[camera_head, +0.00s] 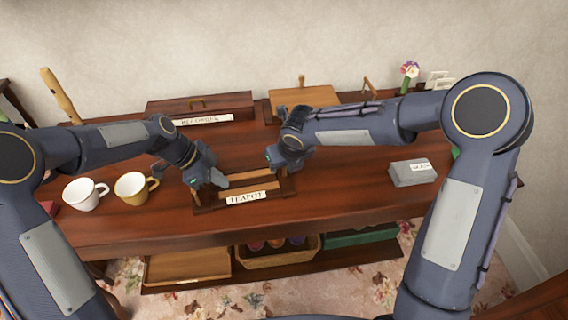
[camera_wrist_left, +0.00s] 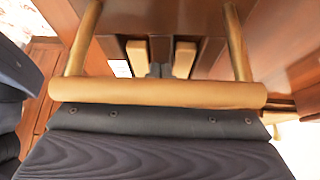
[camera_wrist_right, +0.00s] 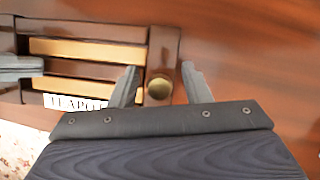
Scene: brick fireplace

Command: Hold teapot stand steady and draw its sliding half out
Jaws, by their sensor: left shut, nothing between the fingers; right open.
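The teapot stand (camera_head: 207,209) is a dark wooden frame with light slats and a TEAPOT label (camera_head: 246,198), near the table's front edge. My left gripper (camera_head: 221,181) is shut and empty at its left part. In the left wrist view a tan handle bar (camera_wrist_left: 160,93) on two posts crosses in front of this gripper and hides part of the fingers. My right gripper (camera_wrist_right: 159,72) is open at the stand's right end. A round brass knob (camera_wrist_right: 159,88) shows between its fingers; contact cannot be told. A left fingertip (camera_wrist_right: 20,65) lies over the slats.
A white cup (camera_head: 82,194) and a yellow cup (camera_head: 131,188) stand left of the stand. A grey box (camera_head: 412,174) lies to the right. A RECORDER case (camera_head: 165,109) and a light wooden box (camera_head: 300,97) are at the back. Bare tabletop lies between stand and grey box.

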